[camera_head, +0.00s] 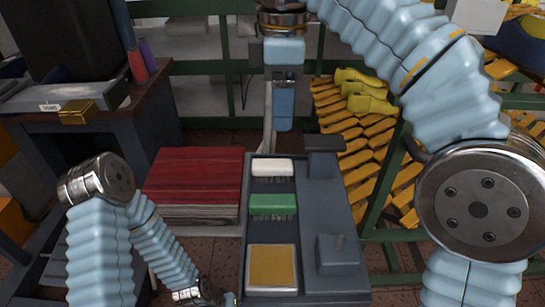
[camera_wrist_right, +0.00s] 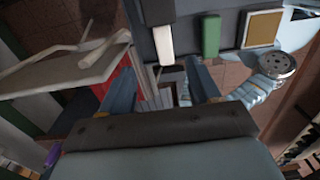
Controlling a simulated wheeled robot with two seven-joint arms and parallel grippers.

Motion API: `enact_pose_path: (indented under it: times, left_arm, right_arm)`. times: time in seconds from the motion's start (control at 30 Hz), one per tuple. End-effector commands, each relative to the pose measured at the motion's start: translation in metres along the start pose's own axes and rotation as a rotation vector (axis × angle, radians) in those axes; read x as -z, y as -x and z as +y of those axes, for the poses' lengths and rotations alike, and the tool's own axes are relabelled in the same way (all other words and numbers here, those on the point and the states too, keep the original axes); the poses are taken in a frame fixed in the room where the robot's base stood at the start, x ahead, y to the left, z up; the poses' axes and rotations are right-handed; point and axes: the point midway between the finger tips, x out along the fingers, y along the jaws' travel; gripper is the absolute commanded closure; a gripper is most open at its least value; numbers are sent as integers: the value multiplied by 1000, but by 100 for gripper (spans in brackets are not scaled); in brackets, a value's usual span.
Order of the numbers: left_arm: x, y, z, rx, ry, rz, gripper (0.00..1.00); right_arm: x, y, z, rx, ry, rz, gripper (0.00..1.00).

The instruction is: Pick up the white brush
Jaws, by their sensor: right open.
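The white brush (camera_head: 272,167) lies at the far end of a dark grey tray (camera_head: 317,205), its dark bristles showing on the near side. It also shows in the right wrist view (camera_wrist_right: 163,45), just beyond the fingers. My right gripper (camera_head: 283,125) points down past the tray's far end, beyond the white brush and apart from it. In the right wrist view its two blue fingers (camera_wrist_right: 172,78) are spread with nothing between them. My left arm is at the lower left, and its jaws do not show.
A green brush (camera_head: 272,205) lies nearer in the tray, with a yellow-brown pad (camera_head: 270,268) in front. Grey blocks (camera_head: 339,254) stand on the tray's right side. A red-topped stack (camera_head: 195,180) is left of the tray.

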Motion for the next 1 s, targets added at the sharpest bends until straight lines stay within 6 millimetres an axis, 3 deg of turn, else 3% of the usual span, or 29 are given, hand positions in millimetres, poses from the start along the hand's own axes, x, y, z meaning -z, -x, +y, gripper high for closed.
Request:
enact_pose_path:
  times: [0.3, 0.53, 0.8, 1.0]
  left_arm:
    - [0, -22, -10, 2, 3, 2, 19]
    - [0, -27, -12, 3, 4, 3, 19]
    - [0, -38, -17, 4, 6, 4, 19]
    - [0, -38, -17, 5, 6, 5, 19]
  right_arm:
    - [0, -66, -1, 2, -1, -2, 38]
    - [2, -84, -2, 3, 0, -1, 38]
    - [8, -124, -4, 2, 0, -1, 38]
    - [8, -130, -4, 1, -1, 0, 38]
